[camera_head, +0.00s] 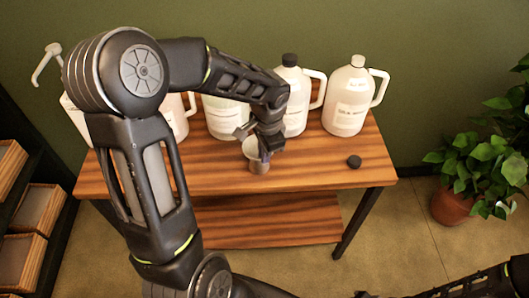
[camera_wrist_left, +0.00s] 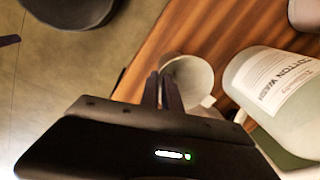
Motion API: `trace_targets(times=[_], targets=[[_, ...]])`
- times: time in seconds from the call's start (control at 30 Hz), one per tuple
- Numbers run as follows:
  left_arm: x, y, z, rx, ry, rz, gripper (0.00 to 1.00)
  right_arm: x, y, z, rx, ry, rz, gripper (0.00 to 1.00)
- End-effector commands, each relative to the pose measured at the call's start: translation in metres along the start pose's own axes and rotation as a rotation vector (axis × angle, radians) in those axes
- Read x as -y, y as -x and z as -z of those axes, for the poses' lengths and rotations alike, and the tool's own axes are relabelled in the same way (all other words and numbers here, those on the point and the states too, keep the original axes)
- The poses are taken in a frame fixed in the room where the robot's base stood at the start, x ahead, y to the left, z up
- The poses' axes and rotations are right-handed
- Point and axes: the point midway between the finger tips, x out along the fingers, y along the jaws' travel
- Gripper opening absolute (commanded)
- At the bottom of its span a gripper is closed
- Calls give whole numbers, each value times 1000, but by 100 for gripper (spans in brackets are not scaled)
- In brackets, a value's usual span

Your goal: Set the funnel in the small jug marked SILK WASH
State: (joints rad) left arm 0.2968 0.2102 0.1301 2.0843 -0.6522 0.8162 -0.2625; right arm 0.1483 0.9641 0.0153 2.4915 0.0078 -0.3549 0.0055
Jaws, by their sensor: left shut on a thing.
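My left gripper (camera_head: 264,150) is shut on a pale grey funnel (camera_head: 254,163), near the front of the table. In the left wrist view the dark fingers (camera_wrist_left: 163,92) pinch the wall of the funnel (camera_wrist_left: 192,77), whose wide mouth shows. Its spout is not clear. At the right end of the table stands a white jug (camera_head: 347,105) with a handle and an uncapped neck. Its label is too blurred to read surely, perhaps SILK WASH. The funnel is well to the left of this jug, apart from it. My right gripper is not clearly visible.
A black cap (camera_head: 354,161) lies on the wooden table (camera_head: 320,172). A black-capped jug (camera_head: 296,105) and others stand along the back, partly behind my left arm. A COTTON WASH jug (camera_wrist_left: 275,82) is close to the funnel. A potted plant (camera_head: 455,203) stands right.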

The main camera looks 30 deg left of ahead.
Motion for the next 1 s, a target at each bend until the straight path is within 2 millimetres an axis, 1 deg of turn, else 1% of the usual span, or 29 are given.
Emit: trace_targets(times=[1.0], targets=[[5,54,0,0,-1,-2,0,14,37,-1,0,0,0,36]])
